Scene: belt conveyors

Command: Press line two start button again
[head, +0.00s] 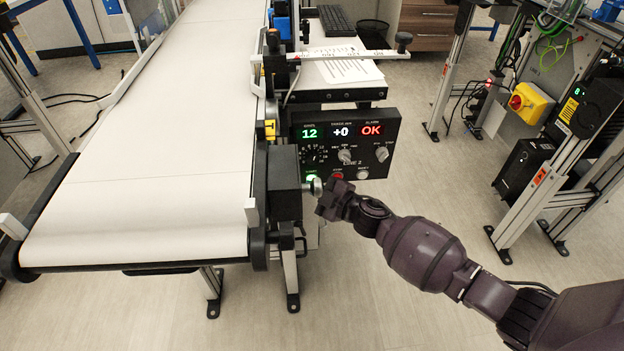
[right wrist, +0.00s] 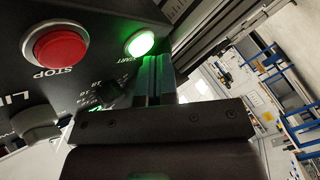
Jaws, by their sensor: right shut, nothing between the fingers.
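The line two control panel (head: 360,157) is a black box beside the belt, with lit displays reading 12, +0 and OK. Its start button (right wrist: 141,42) glows green in the right wrist view. The red stop button (right wrist: 60,47) sits beside it; in the head view it shows low on the panel (head: 337,177). My right gripper (head: 322,190) is shut and empty at the panel's lower left corner. In the right wrist view its fingertips (right wrist: 152,60) are just below the green button; I cannot tell whether they touch it. My left gripper is not in view.
The white conveyor belt (head: 165,140) runs along the left, with a dark motor box (head: 284,168) close to my right gripper. Panel knobs (head: 345,156) are nearby. A yellow switch box (head: 530,103) stands on a frame at the right. Open floor lies between.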

